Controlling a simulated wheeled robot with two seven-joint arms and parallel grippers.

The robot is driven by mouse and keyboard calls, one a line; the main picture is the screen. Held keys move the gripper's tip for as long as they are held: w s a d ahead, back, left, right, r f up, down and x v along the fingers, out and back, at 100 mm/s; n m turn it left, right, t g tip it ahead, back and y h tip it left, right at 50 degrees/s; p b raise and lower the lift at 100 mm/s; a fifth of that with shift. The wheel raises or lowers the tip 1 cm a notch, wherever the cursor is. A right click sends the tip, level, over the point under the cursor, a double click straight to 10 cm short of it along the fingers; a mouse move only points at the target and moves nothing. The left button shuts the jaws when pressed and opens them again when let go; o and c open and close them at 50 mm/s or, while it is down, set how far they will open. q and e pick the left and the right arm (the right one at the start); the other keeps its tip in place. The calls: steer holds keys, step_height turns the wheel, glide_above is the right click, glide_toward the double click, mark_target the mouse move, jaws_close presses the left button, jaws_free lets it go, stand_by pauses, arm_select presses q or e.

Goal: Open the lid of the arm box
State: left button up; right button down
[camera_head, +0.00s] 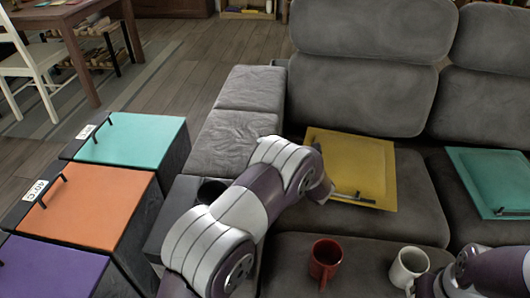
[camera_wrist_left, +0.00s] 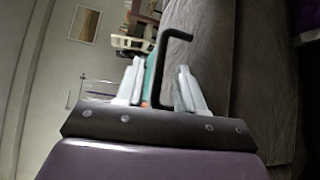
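Three dark boxes stand at the left of the head view, with a teal lid (camera_head: 132,138), an orange lid (camera_head: 95,205) and a purple lid (camera_head: 50,268). Each lid carries a black bar handle on its left side. I cannot tell which one is the arm box. My left arm crosses the middle of the head view, and its gripper is hidden there. In the left wrist view my left gripper (camera_wrist_left: 160,66) has its fingers apart, with a bent black bar (camera_wrist_left: 160,60) showing between them. Contact cannot be made out. My right gripper is outside the view.
The grey sofa (camera_head: 365,105) fills the right. A yellow panel (camera_head: 350,160) and a teal panel (camera_head: 490,175), both with handles, lie on it. A red mug (camera_head: 325,262), a white mug (camera_head: 408,268) and a black cup (camera_head: 211,191) stand near my arms. A white chair (camera_head: 38,65) is far left.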

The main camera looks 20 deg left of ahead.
arm_select(q)
steer(key=shift+w+a+f, duration=0.2)
steer(key=shift+w+a, duration=0.1)
steer(key=shift+a, duration=0.25)
jaws_close()
steer(key=shift+r, duration=0.15)
